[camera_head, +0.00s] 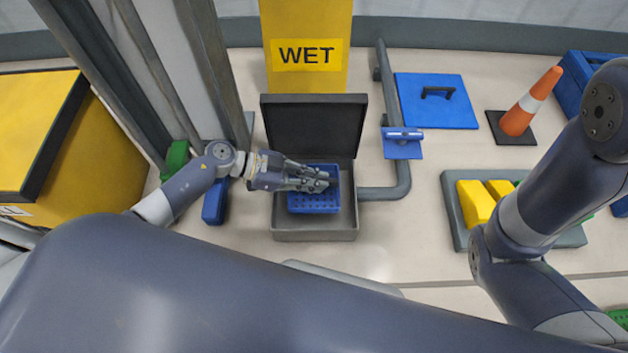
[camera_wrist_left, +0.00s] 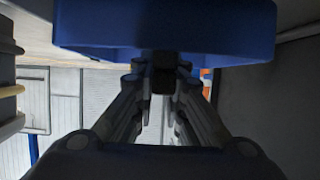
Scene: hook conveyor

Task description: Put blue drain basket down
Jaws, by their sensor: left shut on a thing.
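The blue drain basket (camera_head: 316,203) has a perforated floor. In the head view it is over or inside the grey open-topped box (camera_head: 315,236) below the yellow WET sign; I cannot tell whether it touches the box floor. My left gripper (camera_head: 322,180) reaches in from the left and is shut on the basket. In the left wrist view the basket (camera_wrist_left: 165,30) fills the top, right at the left gripper's fingertips (camera_wrist_left: 163,75). My right arm is at the right of the head view, but its gripper is out of frame.
The box's dark lid (camera_head: 315,125) stands open behind it. A grey pipe (camera_head: 392,105) runs along the right. A blue plate with a handle (camera_head: 436,101), a traffic cone (camera_head: 530,103) and a tray of yellow blocks (camera_head: 475,203) lie further right. A yellow bin (camera_head: 40,150) stands left.

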